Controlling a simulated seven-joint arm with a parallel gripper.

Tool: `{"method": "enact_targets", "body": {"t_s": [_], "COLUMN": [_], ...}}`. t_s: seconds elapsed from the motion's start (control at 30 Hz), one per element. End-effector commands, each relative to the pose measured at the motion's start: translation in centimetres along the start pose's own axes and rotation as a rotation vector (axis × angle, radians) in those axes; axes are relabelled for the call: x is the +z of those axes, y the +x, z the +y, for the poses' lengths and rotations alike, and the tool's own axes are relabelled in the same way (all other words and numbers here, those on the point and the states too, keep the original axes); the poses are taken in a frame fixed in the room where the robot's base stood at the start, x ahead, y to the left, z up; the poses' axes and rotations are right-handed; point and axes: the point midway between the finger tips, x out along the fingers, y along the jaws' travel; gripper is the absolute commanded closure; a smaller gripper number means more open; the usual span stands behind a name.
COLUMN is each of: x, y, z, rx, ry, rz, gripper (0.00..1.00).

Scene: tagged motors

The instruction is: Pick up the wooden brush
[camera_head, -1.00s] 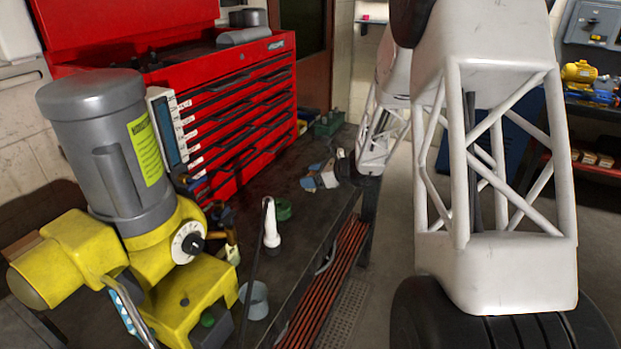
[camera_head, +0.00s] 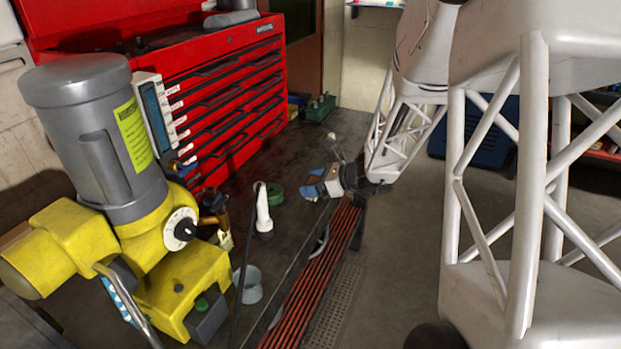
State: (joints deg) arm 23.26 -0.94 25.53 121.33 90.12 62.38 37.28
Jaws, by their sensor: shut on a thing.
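My gripper (camera_head: 333,183) is at the far end of my white arm, low by the edge of the workbench (camera_head: 230,165). It is shut on a small brown and blue-grey thing (camera_head: 313,187), which I take to be the wooden brush. It is too small here to make out handle and bristles. The held thing lies left of the gripper, close to the bench's right edge. I cannot tell whether it touches the bench top. The gripper's fingers partly hide it.
A yellow and grey motor (camera_head: 105,160) stands at the front left. A red tool chest (camera_head: 225,100) stands behind it.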

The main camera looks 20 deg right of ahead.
Motion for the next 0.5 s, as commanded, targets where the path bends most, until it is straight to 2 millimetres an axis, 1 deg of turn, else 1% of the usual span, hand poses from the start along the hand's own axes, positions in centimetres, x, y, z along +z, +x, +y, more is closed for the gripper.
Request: {"method": "enact_targets", "body": {"t_s": [0.17, 0.5], "x": [-0.10, -0.10], "y": [-0.27, -0.28], "z": [0.48, 0.52], "rx": [0.000, 0.000], "ry": [0.001, 0.001], "rz": [0.000, 0.000], "gripper": [0.54, 0.54]}}
